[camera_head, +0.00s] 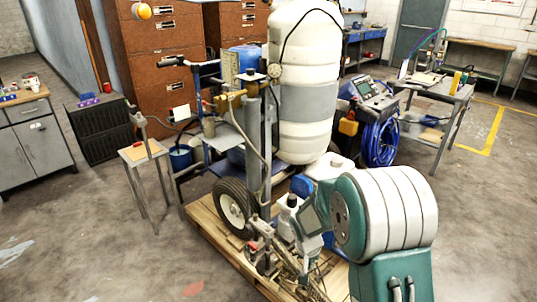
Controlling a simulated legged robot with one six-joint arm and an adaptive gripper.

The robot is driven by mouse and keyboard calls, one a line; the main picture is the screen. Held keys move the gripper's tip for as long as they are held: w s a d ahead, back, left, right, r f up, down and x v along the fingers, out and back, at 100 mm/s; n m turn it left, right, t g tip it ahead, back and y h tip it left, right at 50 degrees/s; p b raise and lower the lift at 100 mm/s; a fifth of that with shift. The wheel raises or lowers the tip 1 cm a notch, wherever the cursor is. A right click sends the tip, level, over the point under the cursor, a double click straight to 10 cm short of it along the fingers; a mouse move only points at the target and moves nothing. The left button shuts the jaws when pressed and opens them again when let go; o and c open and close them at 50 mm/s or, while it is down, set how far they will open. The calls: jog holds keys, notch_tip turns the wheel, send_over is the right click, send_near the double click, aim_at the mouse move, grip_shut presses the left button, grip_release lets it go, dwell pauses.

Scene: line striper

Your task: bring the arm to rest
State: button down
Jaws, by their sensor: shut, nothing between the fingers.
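My arm's large white and teal joint fills the lower right of the head view. A smaller teal and grey part shows just left of it, in front of the striper's lower front. I cannot make out my gripper or its fingers; they do not show clearly in this view. The line striper (240,207) stands on a wooden pallet (205,222) left of my arm. It has a black tyre, a grey post and a tall white tank (305,105). My arm hides the right part of the pallet.
A small stool-like table (143,152) stands left of the striper, with a blue bucket (180,157) between. Brown drawer cabinets (155,75) are behind. A hose machine (368,115) and a grey work table (440,90) stand back right. Floor is open left and far right.

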jog(key=s+d+r+t, duration=0.15)
jog(key=s+r, duration=0.25)
jog(key=r, duration=0.7)
jog(key=s+d+r+n+t, duration=0.1)
jog(key=s+r, duration=0.6)
jog(key=s, duration=0.3)
jog(key=s+d+r+n+t+y, duration=0.1)
jog(key=s+r, duration=0.7)
jog(key=s, duration=0.3)
jog(key=shift+r+t+y, duration=0.3)
jog(key=shift+t, duration=0.05)
